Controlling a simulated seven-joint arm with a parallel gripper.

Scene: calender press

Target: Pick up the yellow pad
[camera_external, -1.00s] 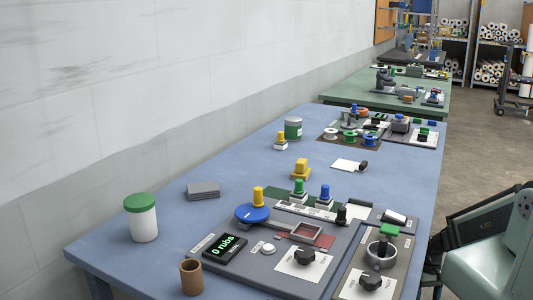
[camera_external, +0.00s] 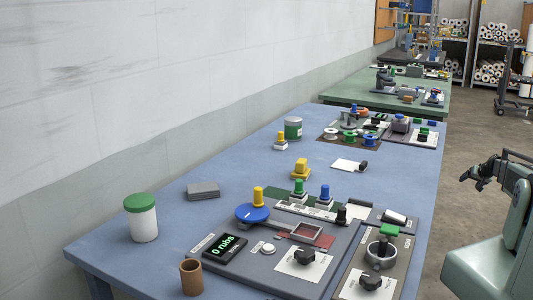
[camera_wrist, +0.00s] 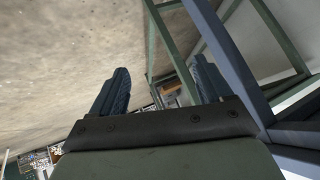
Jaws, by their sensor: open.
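The yellow pad (camera_external: 300,169) stands upright on the blue table (camera_external: 225,163), behind the grey press board; it has a yellow knob on a yellow block. Another yellow knob sits on a blue disc (camera_external: 252,213) nearer the camera. My gripper (camera_external: 474,178) is off the right side of the table, well apart from the yellow pad. In the wrist view, my gripper (camera_wrist: 160,82) has its two dark fingers spread wide with nothing between them. The wrist view shows floor and table framework, and I cannot make out the yellow pad there.
Green and blue knobbed pads (camera_external: 325,196) stand on the board just in front of the yellow pad. A white card (camera_external: 346,165) lies to its right. A green-lidded jar (camera_external: 142,220) and brown cup (camera_external: 191,277) stand at the near left.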

